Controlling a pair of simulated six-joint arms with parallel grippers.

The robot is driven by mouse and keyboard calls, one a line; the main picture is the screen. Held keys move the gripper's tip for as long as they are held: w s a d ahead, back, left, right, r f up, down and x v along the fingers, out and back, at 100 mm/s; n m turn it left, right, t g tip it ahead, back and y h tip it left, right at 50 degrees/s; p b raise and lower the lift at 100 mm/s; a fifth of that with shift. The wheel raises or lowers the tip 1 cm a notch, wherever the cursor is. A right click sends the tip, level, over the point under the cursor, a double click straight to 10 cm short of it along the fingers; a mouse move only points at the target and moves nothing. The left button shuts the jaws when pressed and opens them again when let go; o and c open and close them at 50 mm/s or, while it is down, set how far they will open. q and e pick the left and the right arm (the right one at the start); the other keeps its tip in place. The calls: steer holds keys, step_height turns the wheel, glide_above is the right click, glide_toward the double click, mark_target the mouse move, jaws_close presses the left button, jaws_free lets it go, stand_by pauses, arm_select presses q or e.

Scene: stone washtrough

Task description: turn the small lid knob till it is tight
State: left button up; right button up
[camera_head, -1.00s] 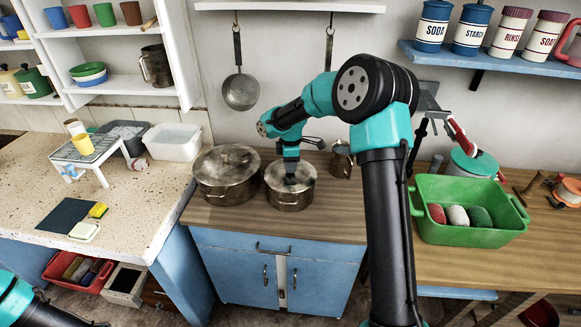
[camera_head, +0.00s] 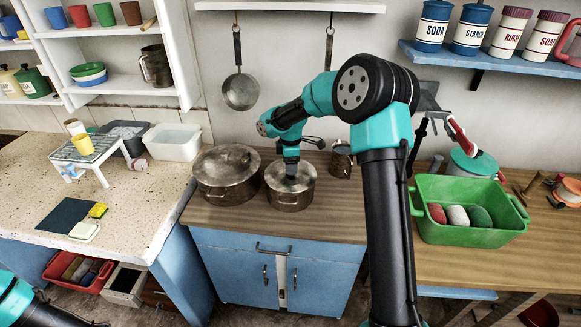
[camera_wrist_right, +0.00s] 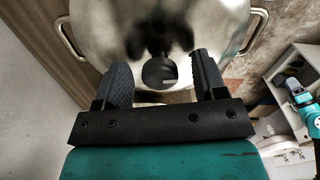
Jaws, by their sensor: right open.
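Two lidded metal pots stand on the wooden top of the blue cabinet in the head view. The smaller pot (camera_head: 290,195) is at the right, with my right gripper (camera_head: 290,178) pointing down over its lid. In the right wrist view, the small dark round lid knob (camera_wrist_right: 160,72) lies between the two black fingers of my right gripper (camera_wrist_right: 162,84). The fingers are open, with a gap on each side of the knob. The lid (camera_wrist_right: 205,25) fills the upper middle of that view. My left arm shows only at the bottom left corner of the head view; its gripper is out of frame.
The larger pot (camera_head: 227,175) stands close at the left of the smaller one. A metal jug (camera_head: 341,160) stands behind at the right. A green crate (camera_head: 470,232) is on the right bench. The cabinet top in front of the pots is clear.

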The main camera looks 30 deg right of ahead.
steer(key=shift+r, duration=4)
steer(key=s+a+f+m+t+y, duration=0.1)
steer(key=s+a+f+m+y, duration=0.3)
steer(key=a+f+m, duration=0.45)
steer(key=s+a+f+m+y, duration=0.1)
steer(key=s+a+f+m, duration=0.5)
steer(key=a+f, duration=0.4)
steer(key=s+d+f+h, duration=0.1)
steer(key=s+f, duration=1.5)
steer(key=s, duration=0.2)
steer(key=shift+s+d, duration=0.2)
steer(key=shift+d, duration=0.2)
